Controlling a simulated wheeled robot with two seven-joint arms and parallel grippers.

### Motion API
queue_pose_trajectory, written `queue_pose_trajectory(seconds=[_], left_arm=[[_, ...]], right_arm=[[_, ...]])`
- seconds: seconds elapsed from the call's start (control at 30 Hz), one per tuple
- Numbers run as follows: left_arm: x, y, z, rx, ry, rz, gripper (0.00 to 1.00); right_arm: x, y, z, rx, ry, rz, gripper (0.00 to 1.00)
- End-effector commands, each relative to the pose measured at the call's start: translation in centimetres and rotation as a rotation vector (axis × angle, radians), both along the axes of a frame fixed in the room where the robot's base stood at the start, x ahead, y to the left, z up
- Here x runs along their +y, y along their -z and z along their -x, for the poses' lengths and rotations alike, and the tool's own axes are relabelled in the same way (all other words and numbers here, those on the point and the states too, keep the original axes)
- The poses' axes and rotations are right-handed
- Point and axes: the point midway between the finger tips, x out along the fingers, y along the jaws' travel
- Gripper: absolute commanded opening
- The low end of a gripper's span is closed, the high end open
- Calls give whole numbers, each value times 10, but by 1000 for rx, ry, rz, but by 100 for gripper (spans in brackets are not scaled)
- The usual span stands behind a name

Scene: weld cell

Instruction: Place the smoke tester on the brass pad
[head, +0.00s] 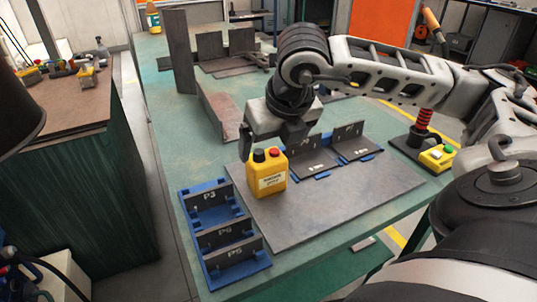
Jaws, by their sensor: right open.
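A yellow box with a black knob, a red knob and a pale label, which looks like the smoke tester (267,174), stands upright on the grey steel plate on the table. My right gripper (272,139) is open and points down just behind and above the box. Its fingers partly overlap in the view, and I cannot tell whether they touch the box. I cannot make out a brass pad; it may be hidden or out of view. My left gripper is not in view.
The steel plate (330,205) is bare at front and right. A blue rack (212,262) with marked plates stands left of it; blue fixtures with upright plates (357,137) stand behind. A yellow button box (437,157) is at right. Steel pieces (218,110) stand farther back.

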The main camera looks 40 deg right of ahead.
Motion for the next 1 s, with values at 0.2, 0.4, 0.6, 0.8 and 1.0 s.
queue_pose_trajectory(seconds=[0.2,0.4,0.6,0.8,1.0], left_arm=[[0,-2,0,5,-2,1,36],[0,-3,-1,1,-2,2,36],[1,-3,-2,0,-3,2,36],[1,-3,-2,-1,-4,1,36],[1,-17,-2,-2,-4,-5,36]], right_arm=[[4,-27,10,0,-1,0,90],[4,-32,13,1,-1,0,90],[4,-32,13,1,-1,0,90],[4,-32,13,1,-1,0,90],[4,-46,13,1,-1,0,90]])
